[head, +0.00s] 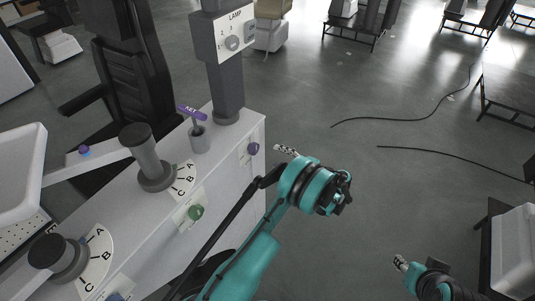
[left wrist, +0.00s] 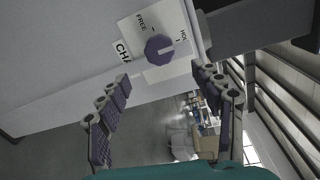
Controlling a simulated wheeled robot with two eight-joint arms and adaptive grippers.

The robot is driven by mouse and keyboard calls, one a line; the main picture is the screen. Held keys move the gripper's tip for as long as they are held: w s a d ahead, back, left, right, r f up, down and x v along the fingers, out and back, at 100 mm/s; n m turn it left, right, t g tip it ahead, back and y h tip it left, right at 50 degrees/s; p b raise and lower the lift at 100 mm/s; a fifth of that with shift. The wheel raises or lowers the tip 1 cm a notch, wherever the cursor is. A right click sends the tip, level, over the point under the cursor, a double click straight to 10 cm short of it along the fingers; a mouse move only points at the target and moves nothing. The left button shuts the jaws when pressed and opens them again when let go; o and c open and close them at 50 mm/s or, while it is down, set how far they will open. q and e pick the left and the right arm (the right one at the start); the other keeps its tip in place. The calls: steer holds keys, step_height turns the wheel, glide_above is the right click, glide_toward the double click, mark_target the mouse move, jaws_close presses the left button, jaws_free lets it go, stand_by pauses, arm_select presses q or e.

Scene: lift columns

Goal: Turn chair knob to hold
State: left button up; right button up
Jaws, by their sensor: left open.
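The purple chair knob (left wrist: 159,48) sits on a white plate (left wrist: 140,25) marked FREE at left and HOLD, partly cut off, at right. A pale mark shows on the right half of its face; I cannot tell which label it is set to. In the head view the knob (head: 253,148) is on the side of the white cabinet. My left gripper (left wrist: 162,78) is open and empty, its fingers spread either side of and short of the knob. It also shows in the head view (head: 286,152), right of the knob and apart. My right gripper (head: 400,263) is at bottom right, mostly out of view.
The white cabinet (head: 225,205) carries a green knob (head: 195,212), lever posts with A, B, C dials, a purple key (head: 191,113) and a grey column with a LAMP panel (head: 234,43). A black chair (head: 128,75) stands behind. Floor at right is open, with cables (head: 430,112).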

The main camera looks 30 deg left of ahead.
arm_select(q)
steer(key=shift+s+d+r, duration=0.15)
steer(key=shift+d, duration=1.4)
steer(key=s+a+r+t+h, duration=0.1)
steer(key=s+r+h, duration=0.3)
steer(key=r, duration=0.3)
steer(key=s+a+r+t+h, duration=0.1)
steer(key=s+r+h, duration=0.25)
steer(key=r, duration=0.35)
steer(key=s+d+n+t+h, duration=0.1)
steer(key=s+d+h, duration=0.3)
steer(key=s, duration=0.6)
steer(key=s+d+n+t+h, duration=0.1)
steer(key=s+d+t+h, duration=0.2)
steer(key=s, duration=0.7)
steer(key=d+h, duration=0.2)
steer(key=d, duration=0.1)
steer(key=shift+s+r+n, duration=0.25)
steer(key=shift+s+n, duration=0.05)
steer(key=shift+n, duration=0.1)
steer(key=shift+h, duration=0.25)
